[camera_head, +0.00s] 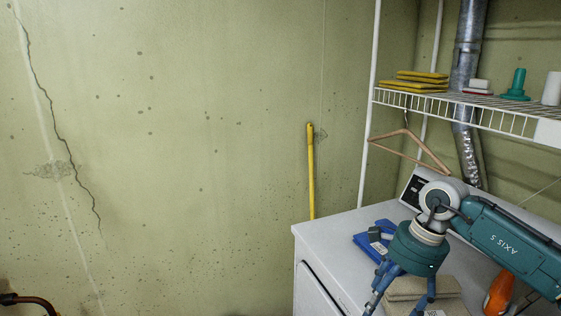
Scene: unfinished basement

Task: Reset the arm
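My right arm comes in from the right, with a teal link marked "AXIS 5". My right gripper (395,304) points down over the top of a white appliance (335,232). Its blue fingers are spread apart, so it looks open; the lowest part of the fingers is close to the frame's bottom edge. Folded beige cloths (448,298) lie behind and beside the fingers, and I cannot tell whether they touch. A blue object (365,245) lies on the appliance just left of the gripper. My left gripper is not in view.
An orange bottle (499,292) stands under my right arm. A wire shelf (450,104) with yellow cloths (413,86) and a green item (517,84) is above. A hanger (408,142) hangs below it. A yellow pole (311,175) leans on the wall. An orange-brown handle (35,300) shows bottom left.

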